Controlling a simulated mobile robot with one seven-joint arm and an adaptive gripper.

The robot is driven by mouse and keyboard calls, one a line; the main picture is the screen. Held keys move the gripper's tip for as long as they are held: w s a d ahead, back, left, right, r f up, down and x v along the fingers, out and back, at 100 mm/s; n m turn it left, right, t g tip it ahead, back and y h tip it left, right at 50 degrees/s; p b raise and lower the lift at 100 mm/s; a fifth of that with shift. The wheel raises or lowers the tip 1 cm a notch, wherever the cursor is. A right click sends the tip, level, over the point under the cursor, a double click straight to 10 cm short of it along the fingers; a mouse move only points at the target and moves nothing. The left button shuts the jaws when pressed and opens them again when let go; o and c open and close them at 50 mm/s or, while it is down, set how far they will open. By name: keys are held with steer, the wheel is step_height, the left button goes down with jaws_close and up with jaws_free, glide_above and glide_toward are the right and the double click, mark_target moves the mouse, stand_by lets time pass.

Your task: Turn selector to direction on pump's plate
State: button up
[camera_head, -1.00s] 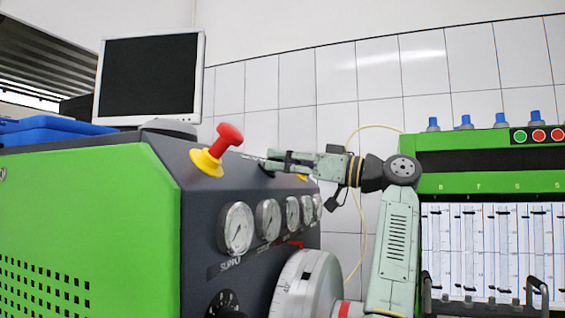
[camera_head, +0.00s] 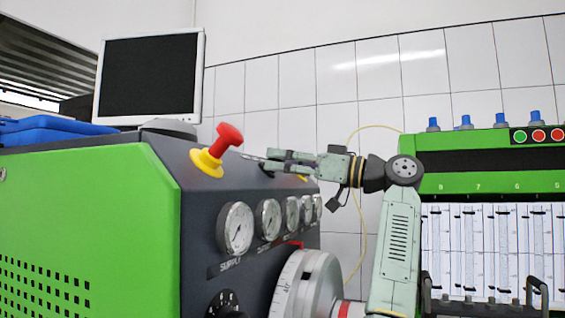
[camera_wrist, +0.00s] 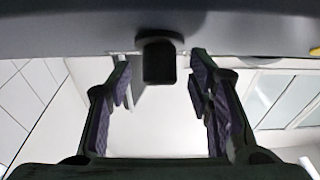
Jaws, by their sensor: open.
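A black selector knob (camera_wrist: 159,62) sticks out of the grey panel in the wrist view. It lies between and slightly beyond the two fingertips of my gripper (camera_wrist: 160,64), with a gap on each side. In the head view my gripper (camera_head: 266,159) reaches left to the sloped top of the dark console, right of the red emergency button. The knob is mostly hidden behind the fingers there, so its pointing direction cannot be told. My gripper is open and empty. No direction plate on the pump can be read in either view.
The red button (camera_head: 227,138) on a yellow base stands close left of my fingertips. Several pressure gauges (camera_head: 237,228) and a large white dial (camera_head: 303,288) are below. A green testbench (camera_head: 490,182) stands right. A monitor (camera_head: 148,76) is behind the console.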

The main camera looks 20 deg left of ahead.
steer(key=d+f, duration=0.2)
steer(key=d, duration=0.9)
steer(key=shift+d, duration=0.3)
steer(key=shift+s, duration=0.1)
